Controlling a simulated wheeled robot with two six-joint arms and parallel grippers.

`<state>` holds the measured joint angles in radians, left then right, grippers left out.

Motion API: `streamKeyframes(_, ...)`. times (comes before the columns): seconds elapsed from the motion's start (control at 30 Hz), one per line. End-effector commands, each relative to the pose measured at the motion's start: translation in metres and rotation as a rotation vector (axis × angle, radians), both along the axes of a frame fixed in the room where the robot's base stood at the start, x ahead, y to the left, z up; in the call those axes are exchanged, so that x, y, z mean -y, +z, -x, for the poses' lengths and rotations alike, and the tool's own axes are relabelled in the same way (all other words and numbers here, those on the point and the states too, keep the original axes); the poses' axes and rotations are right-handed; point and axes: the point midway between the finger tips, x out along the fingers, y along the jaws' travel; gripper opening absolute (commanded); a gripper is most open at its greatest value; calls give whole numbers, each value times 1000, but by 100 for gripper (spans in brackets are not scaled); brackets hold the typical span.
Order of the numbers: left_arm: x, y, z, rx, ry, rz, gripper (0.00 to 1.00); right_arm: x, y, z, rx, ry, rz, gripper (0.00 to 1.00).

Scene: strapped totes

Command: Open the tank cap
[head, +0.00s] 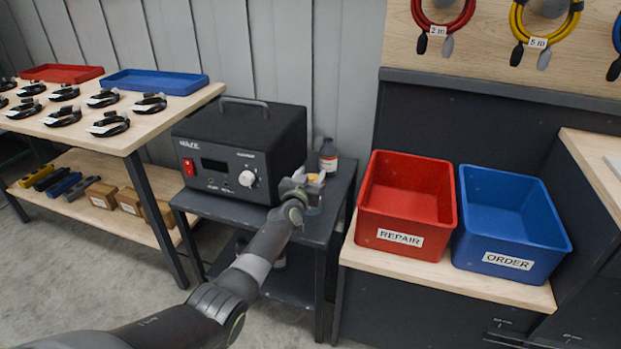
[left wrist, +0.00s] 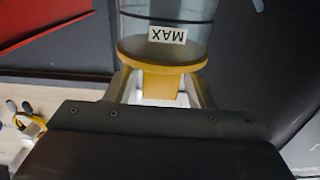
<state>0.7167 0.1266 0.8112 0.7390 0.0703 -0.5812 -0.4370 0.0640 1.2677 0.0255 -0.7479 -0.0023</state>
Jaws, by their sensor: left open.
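The tank is a clear cylinder (left wrist: 190,35) with a MAX label, which appears upside down in the left wrist view. Its yellow cap (left wrist: 135,55) is on the tank's end, with a narrower yellow grip standing out from it. My left gripper (left wrist: 163,82) is open, with one finger on each side of that grip. I cannot tell whether the fingers touch it. In the head view my left gripper (head: 300,184) is at the right front corner of the black power unit and mostly hides the tank; a little yellow (head: 313,178) shows there. My right gripper is not in view.
The black power unit (head: 230,155) stands close on the left on a dark cart (head: 225,207). A small bottle (head: 328,157) stands just behind my gripper. A red REPAIR bin (head: 400,240) and a blue ORDER bin (head: 508,262) sit on the bench to the right.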

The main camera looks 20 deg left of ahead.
Motion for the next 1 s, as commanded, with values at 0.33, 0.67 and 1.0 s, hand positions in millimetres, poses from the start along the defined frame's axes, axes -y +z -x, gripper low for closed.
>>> streamKeyframes(0.33,0,0,-1,0,0,0,49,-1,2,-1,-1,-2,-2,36)
streamKeyframes(0.67,0,0,-1,0,0,0,7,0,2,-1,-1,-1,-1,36)
streamKeyframes(1.0,-1,1,-1,-4,0,-1,0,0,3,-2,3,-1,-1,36)
